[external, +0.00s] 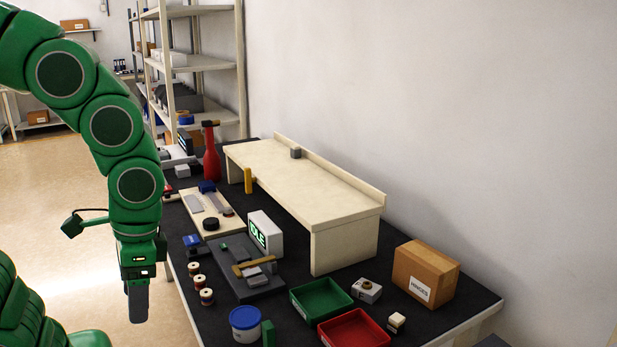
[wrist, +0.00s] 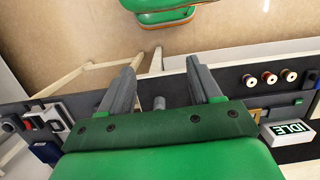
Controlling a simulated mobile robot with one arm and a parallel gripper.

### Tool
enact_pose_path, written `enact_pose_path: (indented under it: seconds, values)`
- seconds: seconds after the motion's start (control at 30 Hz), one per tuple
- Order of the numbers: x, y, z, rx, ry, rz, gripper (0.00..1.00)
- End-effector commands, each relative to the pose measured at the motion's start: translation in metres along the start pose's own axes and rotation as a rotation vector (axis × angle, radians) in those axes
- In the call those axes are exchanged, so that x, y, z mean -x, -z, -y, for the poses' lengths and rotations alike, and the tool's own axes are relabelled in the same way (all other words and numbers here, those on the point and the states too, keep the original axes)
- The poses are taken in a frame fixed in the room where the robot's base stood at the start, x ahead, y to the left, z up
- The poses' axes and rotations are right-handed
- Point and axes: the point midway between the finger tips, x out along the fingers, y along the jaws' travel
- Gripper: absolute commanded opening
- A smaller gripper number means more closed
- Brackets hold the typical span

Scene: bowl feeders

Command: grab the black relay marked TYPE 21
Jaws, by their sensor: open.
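I cannot make out a black relay marked TYPE 21 in either view; no such marking is legible. My gripper (external: 138,304) hangs pointing down at the left, beside the long edge of the dark-topped workbench (external: 400,322). In the wrist view my gripper (wrist: 161,68) shows two grey fingers spread apart with nothing held between them. The floor and the bench edge show beyond the fingers.
The bench holds an IDLE display (external: 265,232), a grey fixture plate (external: 262,291), several spools (external: 206,297), a blue-lidded tub (external: 245,324), a green tray (external: 320,299), a red tray (external: 354,330) and a HINGES box (external: 425,273). A cream raised shelf (external: 300,180) stands behind.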

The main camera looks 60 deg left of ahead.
Motion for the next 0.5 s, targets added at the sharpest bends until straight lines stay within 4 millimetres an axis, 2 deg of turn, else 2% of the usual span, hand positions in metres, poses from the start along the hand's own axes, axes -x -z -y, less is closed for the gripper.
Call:
enact_pose_path:
  seconds: [0.27, 0.5]
  values:
    - [-0.004, 0.039, -0.043, 0.066, -0.132, 0.026, 0.64]
    - [-0.003, 0.084, -0.083, 0.175, -0.299, 0.055, 0.64]
